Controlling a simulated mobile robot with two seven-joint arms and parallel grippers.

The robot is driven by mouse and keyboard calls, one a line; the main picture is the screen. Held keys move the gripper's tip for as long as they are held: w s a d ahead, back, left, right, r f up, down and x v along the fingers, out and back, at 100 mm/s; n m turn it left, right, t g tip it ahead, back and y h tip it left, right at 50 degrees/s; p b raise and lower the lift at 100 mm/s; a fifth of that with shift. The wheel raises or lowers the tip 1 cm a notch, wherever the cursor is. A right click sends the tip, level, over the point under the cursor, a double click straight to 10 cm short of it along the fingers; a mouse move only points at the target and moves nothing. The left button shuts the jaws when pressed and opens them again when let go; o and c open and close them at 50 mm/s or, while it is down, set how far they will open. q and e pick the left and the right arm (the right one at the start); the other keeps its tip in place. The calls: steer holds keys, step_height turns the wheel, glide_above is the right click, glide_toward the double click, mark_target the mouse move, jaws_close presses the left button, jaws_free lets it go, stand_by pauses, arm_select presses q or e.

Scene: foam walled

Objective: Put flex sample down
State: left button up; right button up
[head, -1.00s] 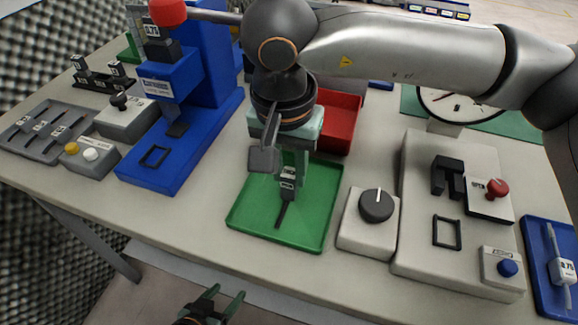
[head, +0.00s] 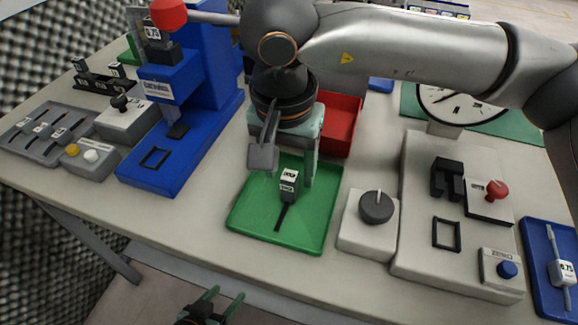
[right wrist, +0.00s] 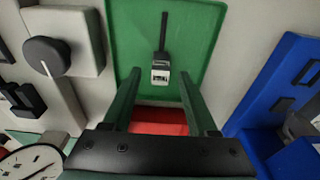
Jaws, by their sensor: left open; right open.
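The flex sample (head: 288,188), a dark strip with a white-labelled block at one end, lies in the green tray (head: 312,222). It also shows in the right wrist view (right wrist: 161,68), between and beyond the finger ends. My right gripper (head: 293,172) is open around the labelled end, with a finger on either side and clear gaps to the block. The wrist camera housing partly hides one finger in the head view. My left gripper (head: 225,296) is open and empty, low in front of the table edge.
A red bin (head: 341,122) stands right behind the green tray. A dial box (head: 368,225) is close on its right, beside a larger grey machine (head: 418,200). A blue press (head: 165,165) stands to the left, with bare table between.

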step_height(320, 180, up, 12)
steer(key=s+p, duration=0.1)
steer(key=shift+s+a+f+p, duration=0.2)
steer(key=shift+f+p, duration=0.05)
steer(key=shift+p, duration=0.05)
